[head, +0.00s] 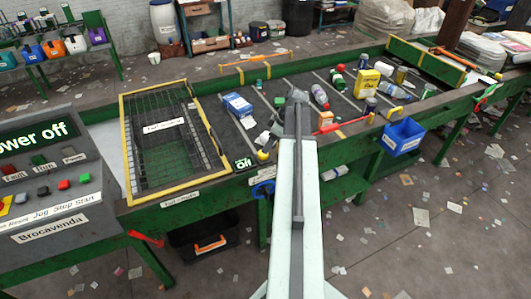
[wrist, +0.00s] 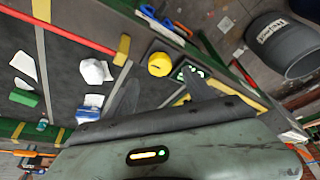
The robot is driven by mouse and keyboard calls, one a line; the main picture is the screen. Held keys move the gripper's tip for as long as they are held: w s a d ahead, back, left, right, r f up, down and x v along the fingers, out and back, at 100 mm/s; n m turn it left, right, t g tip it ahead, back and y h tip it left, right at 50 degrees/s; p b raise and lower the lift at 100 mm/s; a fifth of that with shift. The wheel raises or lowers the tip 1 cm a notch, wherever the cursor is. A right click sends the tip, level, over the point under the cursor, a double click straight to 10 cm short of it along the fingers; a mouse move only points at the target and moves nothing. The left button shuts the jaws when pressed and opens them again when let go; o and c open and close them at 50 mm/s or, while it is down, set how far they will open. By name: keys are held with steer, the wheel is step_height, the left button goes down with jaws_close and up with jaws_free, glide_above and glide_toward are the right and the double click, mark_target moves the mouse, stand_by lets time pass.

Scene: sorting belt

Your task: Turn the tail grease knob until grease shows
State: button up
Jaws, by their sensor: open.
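No part carries a label that I can read as the tail grease knob, and no grease shows. A round yellow knob (head: 262,155) sits at the belt's near edge, beside a small green display reading "off" (head: 243,163). The knob also shows in the wrist view (wrist: 160,64), with the lit display (wrist: 191,73) next to it. A blue handwheel (head: 262,189) is on the frame's side below; I cannot tell its role. My gripper (head: 298,95) is over the belt, its fingertips apart. In the wrist view my gripper (wrist: 165,90) is open and empty, apart from the yellow knob.
A yellow-framed mesh guard (head: 160,143) covers the belt at left. Bottles and boxes lie on the belt (head: 290,88). A red bar (head: 335,125) crosses the near edge. A blue bin (head: 403,136) hangs at right. A control panel (head: 50,185) reads "Power off". Litter covers the floor.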

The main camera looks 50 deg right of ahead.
mark_target(263, 155)
steer(key=b+x, duration=0.4)
steer(key=x, duration=0.2)
steer(key=shift+f+b, duration=0.25)
steer(key=shift+b, duration=0.15)
steer(key=shift+r, duration=0.1)
steer(key=c, duration=1.3)
steer(key=shift+d, duration=0.1)
jaws_close()
